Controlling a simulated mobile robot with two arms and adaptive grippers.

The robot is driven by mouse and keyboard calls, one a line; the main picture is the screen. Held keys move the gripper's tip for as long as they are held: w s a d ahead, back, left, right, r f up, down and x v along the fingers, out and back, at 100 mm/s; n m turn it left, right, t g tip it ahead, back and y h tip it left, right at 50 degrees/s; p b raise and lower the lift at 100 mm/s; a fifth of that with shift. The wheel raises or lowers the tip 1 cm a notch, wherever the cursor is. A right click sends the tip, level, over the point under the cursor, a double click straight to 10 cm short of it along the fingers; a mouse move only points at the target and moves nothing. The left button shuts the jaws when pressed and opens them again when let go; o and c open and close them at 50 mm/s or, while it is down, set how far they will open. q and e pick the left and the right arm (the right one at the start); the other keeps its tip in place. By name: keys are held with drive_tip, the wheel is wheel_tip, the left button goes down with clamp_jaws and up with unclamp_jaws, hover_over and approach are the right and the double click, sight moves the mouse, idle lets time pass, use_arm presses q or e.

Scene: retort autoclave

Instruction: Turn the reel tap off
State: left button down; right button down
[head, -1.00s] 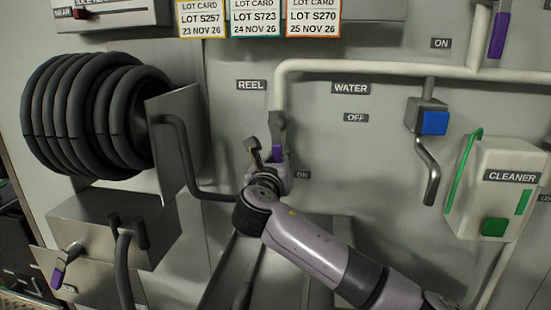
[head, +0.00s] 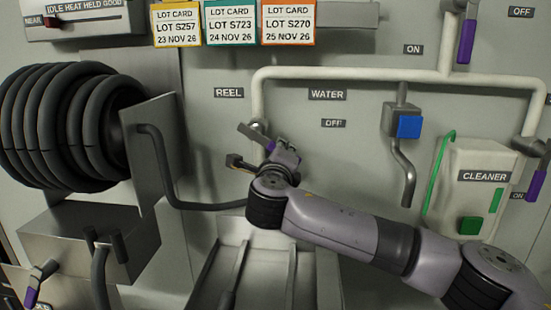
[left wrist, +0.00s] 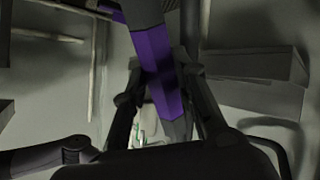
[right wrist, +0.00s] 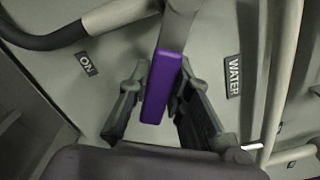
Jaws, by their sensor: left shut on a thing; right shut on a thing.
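The reel tap is at the lower end of the pale pipe under the REEL label. My left gripper (left wrist: 163,78) is outside the head view. In the left wrist view it is shut on a purple handle (left wrist: 158,62); which fixture this belongs to I cannot tell.
A black hose reel (head: 62,130) stands at the left, its hose running behind my right gripper. An OFF label (head: 334,123) is right of the tap.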

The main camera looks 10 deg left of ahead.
drive_tip(key=r+n, duration=0.2)
drive_tip(key=shift+d+n, duration=0.35)
drive_tip(key=shift+n, duration=0.05)
drive_tip(key=n, duration=0.1)
drive_tip(key=r+n, duration=0.1)
drive_tip(key=n, duration=0.1)
drive_tip(key=shift+s+r, duration=0.1)
drive_tip(key=shift+r, duration=0.3)
drive_tip(key=shift+d+n, duration=0.1)
drive_tip(key=shift+n, duration=0.2)
drive_tip(key=c, duration=1.5)
unclamp_jaws()
drive_tip(key=shift+o, duration=0.3)
drive_tip(key=shift+r, duration=0.1)
drive_tip(key=s, duration=1.2)
